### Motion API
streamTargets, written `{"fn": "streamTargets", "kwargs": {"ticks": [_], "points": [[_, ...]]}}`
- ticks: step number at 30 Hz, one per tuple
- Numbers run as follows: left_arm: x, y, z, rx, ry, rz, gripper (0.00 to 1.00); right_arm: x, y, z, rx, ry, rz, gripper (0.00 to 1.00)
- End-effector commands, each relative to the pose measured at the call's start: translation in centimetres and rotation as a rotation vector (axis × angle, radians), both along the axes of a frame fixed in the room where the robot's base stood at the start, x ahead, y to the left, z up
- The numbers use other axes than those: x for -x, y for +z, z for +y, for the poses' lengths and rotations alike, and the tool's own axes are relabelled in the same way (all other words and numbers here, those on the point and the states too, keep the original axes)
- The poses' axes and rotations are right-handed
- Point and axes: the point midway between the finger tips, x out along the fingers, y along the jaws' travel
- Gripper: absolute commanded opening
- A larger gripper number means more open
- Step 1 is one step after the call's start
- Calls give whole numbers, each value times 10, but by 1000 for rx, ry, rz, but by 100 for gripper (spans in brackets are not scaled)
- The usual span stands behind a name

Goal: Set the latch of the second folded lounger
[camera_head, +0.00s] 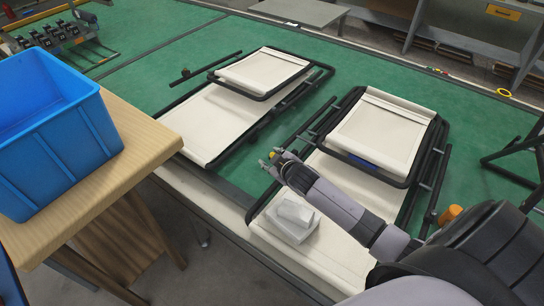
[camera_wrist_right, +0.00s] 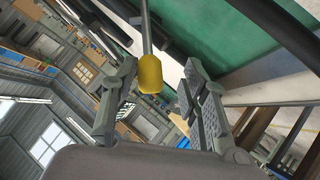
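Two folded loungers with black frames and cream fabric lie on the green surface: one at the left (camera_head: 205,125) and one at the right (camera_head: 385,130). My right gripper (camera_head: 273,157) is by the left side of the right lounger, its fingers apart. A yellow knob, seemingly the latch handle, shows between the fingertips in the right wrist view (camera_wrist_right: 151,73), on the end of a thin grey rod. The fingers stand clear of it on both sides. My right forearm hides part of the right lounger. My left gripper is not in view.
A blue crate (camera_head: 55,125) stands on a wooden table (camera_head: 75,205) at the left. A pale box-shaped object (camera_head: 293,217) rests on the lower part of the right lounger. An orange cylinder (camera_head: 449,214) is at its right side.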

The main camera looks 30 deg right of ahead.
Motion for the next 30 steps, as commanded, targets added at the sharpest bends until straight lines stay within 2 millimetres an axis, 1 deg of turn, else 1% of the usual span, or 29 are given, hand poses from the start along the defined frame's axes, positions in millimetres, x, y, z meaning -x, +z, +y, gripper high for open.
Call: {"fn": "streamTargets", "kwargs": {"ticks": [9,13,17,24,30], "points": [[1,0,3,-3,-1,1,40,-1,4,-1,3,0,-7,40],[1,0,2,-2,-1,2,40,5,8,0,3,2,-10,40],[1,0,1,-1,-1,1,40,22,18,2,3,3,-9,40],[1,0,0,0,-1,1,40,65,42,8,2,2,-6,40],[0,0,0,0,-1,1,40,92,58,11,1,1,-6,40]]}}
